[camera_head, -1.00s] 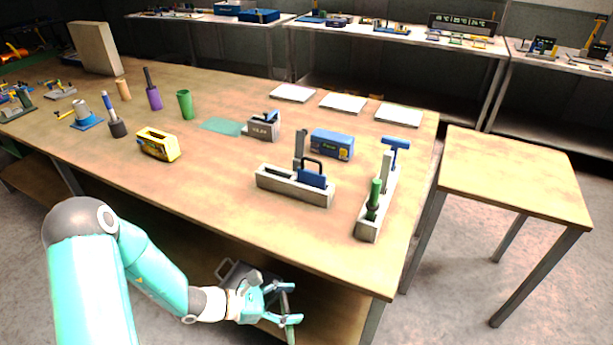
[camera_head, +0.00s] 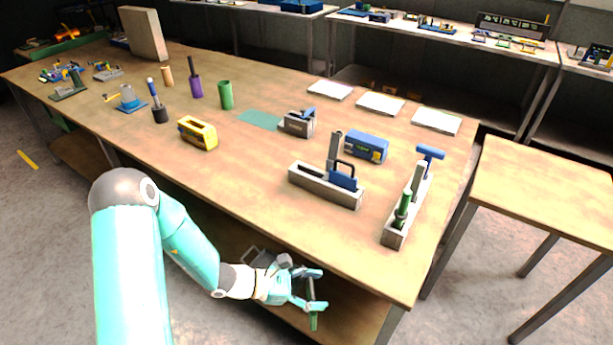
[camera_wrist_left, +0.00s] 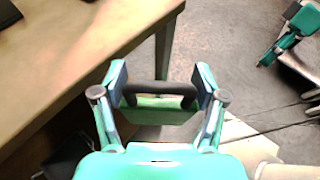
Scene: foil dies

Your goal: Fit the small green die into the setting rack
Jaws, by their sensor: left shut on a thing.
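My left gripper (camera_head: 314,290) is shut on the small green die (camera_head: 313,321), below the table's front edge and clear of the table. Two long grey racks stand on the table; I cannot tell which is the setting rack. One rack (camera_head: 310,184) holds a blue die with a dark handle and a grey upright piece. The other rack (camera_head: 392,238) holds a green-handled tool, a pale one and a blue T-handled one.
The wooden table (camera_head: 250,170) also bears a blue box (camera_head: 367,146), a yellow box (camera_head: 197,133), a grey block (camera_head: 297,123) and cups. White plates (camera_head: 380,104) lie at the back. A teal part of mine, possibly the right gripper (camera_wrist_left: 280,45), shows far off.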

